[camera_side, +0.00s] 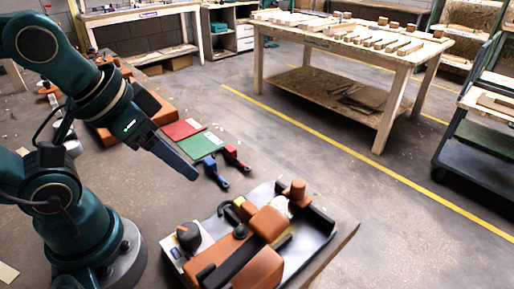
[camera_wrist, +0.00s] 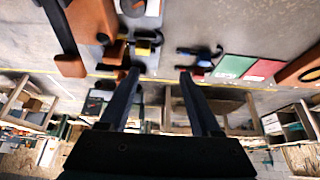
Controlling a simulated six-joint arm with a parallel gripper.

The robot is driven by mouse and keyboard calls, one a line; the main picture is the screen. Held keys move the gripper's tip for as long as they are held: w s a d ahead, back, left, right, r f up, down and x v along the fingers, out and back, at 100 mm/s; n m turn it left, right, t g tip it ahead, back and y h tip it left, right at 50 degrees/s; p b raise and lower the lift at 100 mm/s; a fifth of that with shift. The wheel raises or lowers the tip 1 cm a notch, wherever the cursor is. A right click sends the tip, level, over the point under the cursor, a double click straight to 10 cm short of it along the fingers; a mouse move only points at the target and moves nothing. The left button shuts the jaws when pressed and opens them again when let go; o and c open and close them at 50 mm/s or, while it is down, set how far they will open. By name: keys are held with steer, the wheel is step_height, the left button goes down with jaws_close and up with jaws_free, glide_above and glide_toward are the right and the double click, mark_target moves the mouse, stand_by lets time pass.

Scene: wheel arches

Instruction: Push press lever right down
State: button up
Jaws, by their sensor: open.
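The press fixture (camera_side: 262,262) stands at the front of the bench in the side view, with orange blocks and black parts on a pale base. A black bar with an orange end, which looks like the press lever (camera_side: 298,190), is at its far right side. It shows at the upper left of the wrist view (camera_wrist: 62,32). I cannot tell how far down it is. My gripper (camera_side: 192,173) is above the bench, left of and apart from the fixture. In the wrist view its two fingers (camera_wrist: 159,73) are spread with nothing between them.
A red mat (camera_side: 182,129) and a green mat (camera_side: 201,145) lie behind my gripper. Blue (camera_side: 215,172) and red (camera_side: 235,157) clamp-like tools lie beside them. A black knob (camera_side: 188,236) stands at the fixture's left. A wooden table (camera_side: 350,50) is across the floor.

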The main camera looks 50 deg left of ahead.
steer(key=c, duration=0.6)
steer(key=shift+s+f+n, duration=0.1)
steer(key=shift+s+n, duration=0.15)
steer(key=shift+n, duration=0.05)
jaws_close()
steer(key=w+d+r+n+g+h, duration=0.1)
steer(key=w+d+r+n+g, duration=0.35)
steer(key=r, duration=0.45)
steer(key=g, duration=0.2)
glide_toward(269, 217)
steer(key=shift+d+r+n, duration=0.2)
steer(key=shift+r+n, duration=0.05)
steer(key=shift+s+d+f, duration=0.1)
steer(key=shift+s+f, duration=0.05)
steer(key=shift+f, duration=1.6)
steer(key=shift+s+d+f, duration=0.1)
steer(key=shift+s+f, duration=0.05)
steer(key=shift+f, duration=1.6)
